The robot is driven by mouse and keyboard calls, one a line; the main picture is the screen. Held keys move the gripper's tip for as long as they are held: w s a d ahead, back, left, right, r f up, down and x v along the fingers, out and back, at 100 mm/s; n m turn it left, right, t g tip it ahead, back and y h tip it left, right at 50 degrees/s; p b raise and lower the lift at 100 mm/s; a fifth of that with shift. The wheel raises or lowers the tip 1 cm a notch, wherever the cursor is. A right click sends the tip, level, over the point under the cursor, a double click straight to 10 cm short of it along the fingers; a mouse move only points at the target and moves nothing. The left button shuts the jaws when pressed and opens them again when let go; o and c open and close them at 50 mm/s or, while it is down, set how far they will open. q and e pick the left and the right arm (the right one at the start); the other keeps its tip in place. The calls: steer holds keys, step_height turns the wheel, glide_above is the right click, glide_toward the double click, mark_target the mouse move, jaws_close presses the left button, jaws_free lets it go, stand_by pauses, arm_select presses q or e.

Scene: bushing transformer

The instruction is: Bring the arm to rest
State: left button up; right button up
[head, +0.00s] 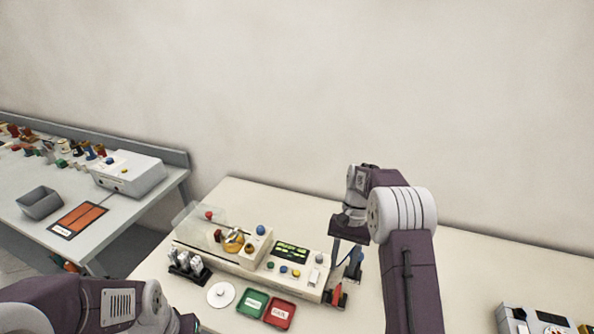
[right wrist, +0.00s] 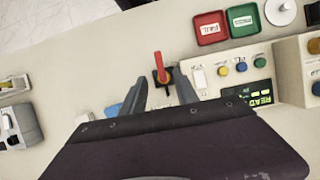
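My right gripper (head: 347,272) is above the right end of the cream test machine (head: 225,258). In the right wrist view its two fingers (right wrist: 162,92) are apart with nothing held between them. A red-handled lever (right wrist: 159,68) on a dark base shows just beyond the gap between the fingertips; it also shows in the head view (head: 337,297), below the gripper. My left arm comes in at the bottom left of the head view. Only a dark part at its end shows at the picture's bottom edge, so its fingers cannot be made out.
A green tray (head: 252,303) and a red tray (head: 280,313) lie before the machine, beside a white disc (head: 221,295). A grey device (head: 538,320) stands at the lower right. The table between is mostly clear. A side bench (head: 150,205) holds a grey bin (head: 40,203) and several small parts.

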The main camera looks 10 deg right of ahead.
steer(key=s+a+r+n+t+h+b, duration=0.1)
steer(key=s+a+r+n+b, duration=0.1)
steer(key=s+a+r, duration=0.25)
steer(key=s+f+n+t+h+b, duration=0.1)
steer(key=s+f+n+t, duration=0.2)
steer(key=s+f, duration=0.5)
steer(key=shift+s+a+n+t, duration=0.25)
steer(key=shift+s+n+t, duration=0.25)
steer(key=shift+s, duration=0.55)
